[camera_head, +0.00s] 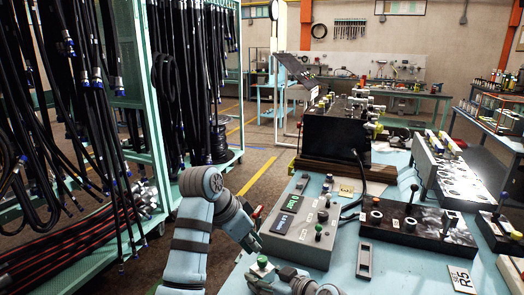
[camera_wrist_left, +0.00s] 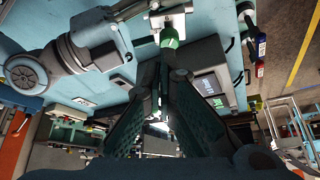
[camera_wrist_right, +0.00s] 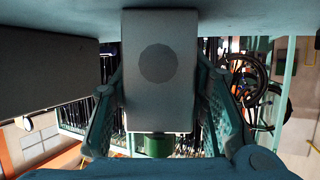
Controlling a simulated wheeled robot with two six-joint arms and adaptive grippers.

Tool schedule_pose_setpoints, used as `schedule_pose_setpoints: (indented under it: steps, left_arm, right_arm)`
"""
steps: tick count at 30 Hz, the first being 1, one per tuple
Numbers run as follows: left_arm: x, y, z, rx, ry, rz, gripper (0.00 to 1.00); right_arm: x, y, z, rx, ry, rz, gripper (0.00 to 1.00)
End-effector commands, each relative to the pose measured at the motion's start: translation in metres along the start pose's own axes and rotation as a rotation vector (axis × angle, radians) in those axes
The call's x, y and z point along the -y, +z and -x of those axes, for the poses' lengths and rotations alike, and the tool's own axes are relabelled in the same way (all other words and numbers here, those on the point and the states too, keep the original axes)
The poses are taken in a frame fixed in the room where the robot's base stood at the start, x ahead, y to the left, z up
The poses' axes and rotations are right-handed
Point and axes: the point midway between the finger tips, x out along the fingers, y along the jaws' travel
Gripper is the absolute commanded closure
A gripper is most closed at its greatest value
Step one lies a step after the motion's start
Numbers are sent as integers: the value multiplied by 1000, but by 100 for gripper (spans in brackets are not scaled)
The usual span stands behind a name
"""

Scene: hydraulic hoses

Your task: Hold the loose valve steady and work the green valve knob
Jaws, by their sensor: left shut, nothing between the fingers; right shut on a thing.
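The loose valve is a grey block (camera_wrist_right: 160,75) with a round dark disc on its face. The green valve knob (camera_wrist_right: 157,145) is at its lower end in the right wrist view. My right gripper (camera_wrist_right: 157,90) has one finger on each side of the block and is shut on it. In the head view the green knob (camera_head: 262,261) sits on top of the valve near the bottom edge. My left gripper (camera_head: 254,243) is shut and empty just above the knob. In the left wrist view the green knob (camera_wrist_left: 169,39) lies just beyond the closed left fingertips (camera_wrist_left: 166,62); contact is unclear.
A grey control box (camera_head: 297,222) with a green display stands right behind the valve. Hose racks (camera_head: 150,120) stand left.

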Motion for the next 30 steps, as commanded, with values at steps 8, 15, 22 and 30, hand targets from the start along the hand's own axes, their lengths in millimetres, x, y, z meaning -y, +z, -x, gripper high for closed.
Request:
schedule_pose_setpoints:
  steps: [8,15,22,30]
  left_arm:
    - [0,21,-38,2,2,1,100]
    - [0,32,-57,1,0,0,100]
    - [0,32,-58,1,0,0,100]
    - [1,30,-58,1,1,0,100]
  right_arm:
    - [0,0,0,-1,0,0,99]
    - [0,0,0,0,0,0,99]
    - [0,0,0,0,0,0,99]
    - [0,0,0,0,-1,0,100]
